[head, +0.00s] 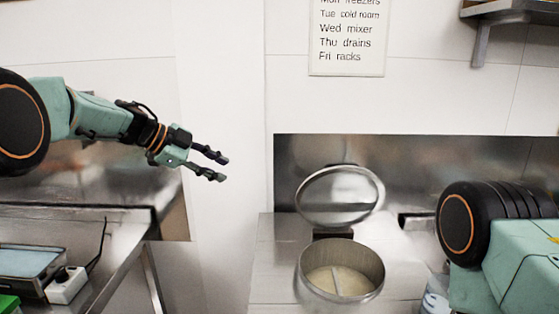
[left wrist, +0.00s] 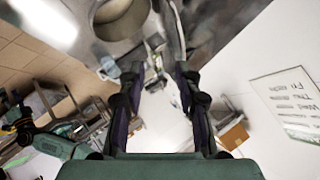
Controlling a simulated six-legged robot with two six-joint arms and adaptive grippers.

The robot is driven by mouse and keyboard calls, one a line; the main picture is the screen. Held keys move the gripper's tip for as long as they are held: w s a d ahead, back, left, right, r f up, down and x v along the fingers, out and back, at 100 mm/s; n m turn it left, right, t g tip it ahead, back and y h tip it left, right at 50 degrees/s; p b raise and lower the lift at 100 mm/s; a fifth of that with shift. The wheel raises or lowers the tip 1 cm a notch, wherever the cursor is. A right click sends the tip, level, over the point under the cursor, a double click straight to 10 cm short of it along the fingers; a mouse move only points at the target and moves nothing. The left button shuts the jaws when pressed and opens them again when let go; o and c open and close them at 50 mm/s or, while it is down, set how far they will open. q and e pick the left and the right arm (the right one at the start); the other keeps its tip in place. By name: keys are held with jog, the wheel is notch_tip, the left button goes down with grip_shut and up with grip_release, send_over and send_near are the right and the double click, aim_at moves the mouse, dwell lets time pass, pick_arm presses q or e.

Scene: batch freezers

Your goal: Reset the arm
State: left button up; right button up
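My left arm comes in from the left in the head view. Its gripper (head: 216,167) is held in the air in front of the white wall, with its two dark fingers spread apart and nothing between them. It also shows in the left wrist view (left wrist: 157,72), where the fingers stand apart and empty. Part of my right arm (head: 510,262) shows at the right edge of the head view, but its gripper cannot be made out there.
A round steel pot (head: 374,283) with its lid (head: 340,196) raised sits on a steel unit right of my left gripper. A steel table (head: 125,245) stands at left, bearing a tray (head: 28,262) and a white box (head: 66,285). A sign (head: 347,38) hangs on the wall.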

pick_arm(q)
jog(key=s+d+f+n+t+b, duration=0.15)
jog(key=f+n, duration=0.35)
jog(key=f, duration=0.5)
jog(key=s+d+f+n+t+b, duration=0.1)
jog(key=s+f+n+t+b, duration=0.3)
jog(key=f, duration=0.6)
jog(key=s+a+f+n+g+y+b, duration=0.1)
jog(key=s+a+f+n+y+b, duration=0.15)
jog(key=s+f, duration=0.45)
jog(key=s+a+f+n+g+y+b, duration=0.1)
jog(key=s+f+n+y+b, duration=0.2)
jog(key=f, duration=0.9)
jog(key=s+a+f+n+g+y+b, duration=0.1)
jog(key=s+a+f+n+g+b, duration=0.1)
jog(key=s+f, duration=0.7)
jog(key=s+a+f+n+g+y+b, duration=0.1)
jog(key=s+f+b, duration=0.6)
jog(key=s, duration=0.9)
jog(key=s+a+f+n+g+y+b, duration=0.2)
jog(key=s+a+f+n+g+b, duration=0.1)
jog(key=s+f, duration=0.7)
jog(key=s+n+g+b, duration=0.1)
jog(key=s+g+b, duration=0.1)
jog(key=s, duration=0.1)
jog(key=shift+a+f+g, duration=0.35)
